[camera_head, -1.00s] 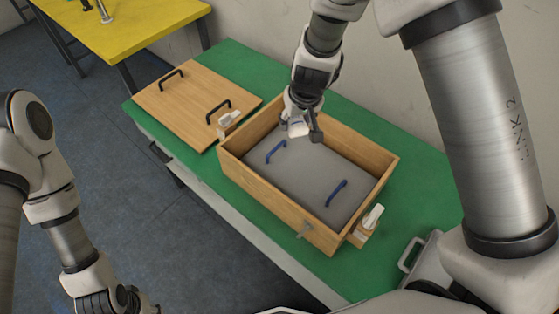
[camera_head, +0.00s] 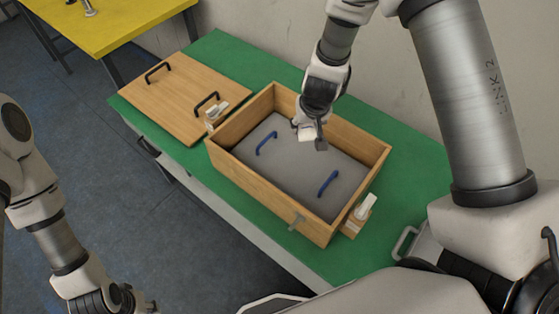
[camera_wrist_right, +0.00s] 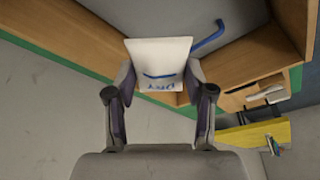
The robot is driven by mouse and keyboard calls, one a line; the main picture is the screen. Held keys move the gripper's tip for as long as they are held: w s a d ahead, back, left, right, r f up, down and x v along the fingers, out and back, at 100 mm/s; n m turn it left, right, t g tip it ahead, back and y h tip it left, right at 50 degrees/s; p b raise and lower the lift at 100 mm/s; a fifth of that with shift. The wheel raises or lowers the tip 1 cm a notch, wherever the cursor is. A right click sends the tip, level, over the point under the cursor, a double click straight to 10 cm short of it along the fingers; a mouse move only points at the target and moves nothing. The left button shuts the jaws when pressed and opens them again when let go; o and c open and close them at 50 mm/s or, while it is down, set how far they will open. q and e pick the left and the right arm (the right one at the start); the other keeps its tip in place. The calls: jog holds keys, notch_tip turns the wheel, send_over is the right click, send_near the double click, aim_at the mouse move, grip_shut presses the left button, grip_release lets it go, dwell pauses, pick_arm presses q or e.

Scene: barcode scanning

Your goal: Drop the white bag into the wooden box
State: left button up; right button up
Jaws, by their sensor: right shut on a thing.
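The white bag (camera_wrist_right: 160,60), with blue print, is between the two fingers of my right gripper (camera_wrist_right: 158,100) in the right wrist view. In the head view the white bag (camera_head: 307,132) shows small below my right gripper (camera_head: 311,138), over the back part of the wooden box. The wooden box (camera_head: 258,187) is open on the green table, and a grey panel (camera_head: 290,175) with two blue handles lies inside it. I cannot tell whether the bag touches the panel. My left gripper (camera_head: 130,302) is at the lower left, away from the table, its fingers unclear.
A wooden lid (camera_head: 180,98) with two black handles lies left of the box on the green table (camera_head: 400,222). Small wooden holders with white items stand beside the lid (camera_head: 216,113) and at the box's right end (camera_head: 360,214). A yellow table (camera_head: 115,22) stands at the back left.

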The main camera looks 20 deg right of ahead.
notch_tip(320, 180, down, 5)
jog(key=b, duration=0.3)
jog(key=shift+r+b, duration=0.2)
jog(key=shift+b, duration=0.15)
jog(key=o, duration=1.2)
jog(key=shift+s+r, duration=0.1)
jog(key=shift+r, duration=0.45)
jog(key=s, duration=0.4)
jog(key=s+a, duration=0.1)
jog(key=s, duration=0.3)
jog(key=s+a, duration=0.1)
jog(key=s, duration=0.3)
jog(key=shift+a, duration=0.15)
